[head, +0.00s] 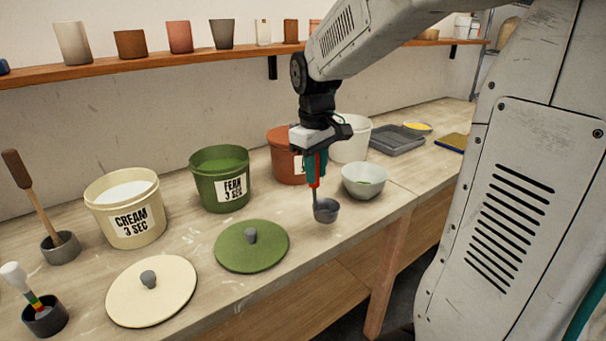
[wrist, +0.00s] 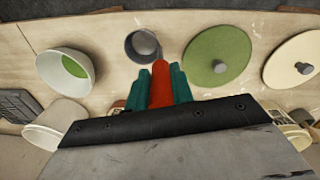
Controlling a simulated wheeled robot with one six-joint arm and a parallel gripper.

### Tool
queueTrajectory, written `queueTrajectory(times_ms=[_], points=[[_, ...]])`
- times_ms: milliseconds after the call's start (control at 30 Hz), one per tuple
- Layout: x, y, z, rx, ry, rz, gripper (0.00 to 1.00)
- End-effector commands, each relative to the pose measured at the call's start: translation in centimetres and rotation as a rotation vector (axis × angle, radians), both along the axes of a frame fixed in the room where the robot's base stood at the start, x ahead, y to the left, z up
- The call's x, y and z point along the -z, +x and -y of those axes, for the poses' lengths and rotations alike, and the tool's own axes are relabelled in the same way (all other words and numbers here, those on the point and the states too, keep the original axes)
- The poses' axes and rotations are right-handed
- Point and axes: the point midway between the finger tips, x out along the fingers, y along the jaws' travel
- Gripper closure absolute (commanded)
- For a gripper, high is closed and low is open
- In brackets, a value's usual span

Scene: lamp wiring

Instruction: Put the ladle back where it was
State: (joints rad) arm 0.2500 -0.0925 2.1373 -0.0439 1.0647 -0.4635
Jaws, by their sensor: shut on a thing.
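My gripper (head: 316,156) is shut on the red handle of the ladle, which it holds upright above the bench, right of the green lid. The ladle's red handle (wrist: 160,85) shows between the teal fingers in the wrist view. A thin grey shaft runs down from the handle to a small dark grey cup (head: 326,211), which also shows just beyond the fingertips in the wrist view (wrist: 132,46). The shaft meets the cup at its left side in the head view. I cannot tell whether this cup is the ladle's own bowl or a holder around its end.
A pale bowl (head: 364,184) with green inside stands close right of the cup. The open FERN bucket (head: 220,190) and CREAM bucket (head: 128,220) stand left. The green lid (head: 252,257) and cream lid (head: 152,303) lie in front. Tools stand in grey holders (head: 62,250) at far left.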

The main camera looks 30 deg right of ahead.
Motion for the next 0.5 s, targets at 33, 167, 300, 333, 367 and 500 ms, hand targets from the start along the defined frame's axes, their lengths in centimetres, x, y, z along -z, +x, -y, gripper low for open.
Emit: queueTrajectory(times_ms=[33,167,300,333,367,500], points=[[0.2,1.4,0.5,0.001,0.001,-0.002,1.00],[0.5,4.0,1.4,0.002,0.000,-0.001,1.00],[0.5,5.5,1.9,0.003,0.000,0.000,1.00],[0.6,5.6,1.9,0.003,0.000,0.000,1.00],[0.6,5.7,1.9,0.003,0.000,0.000,1.00],[1.8,5.7,2.0,0.004,0.000,-0.003,1.00]])
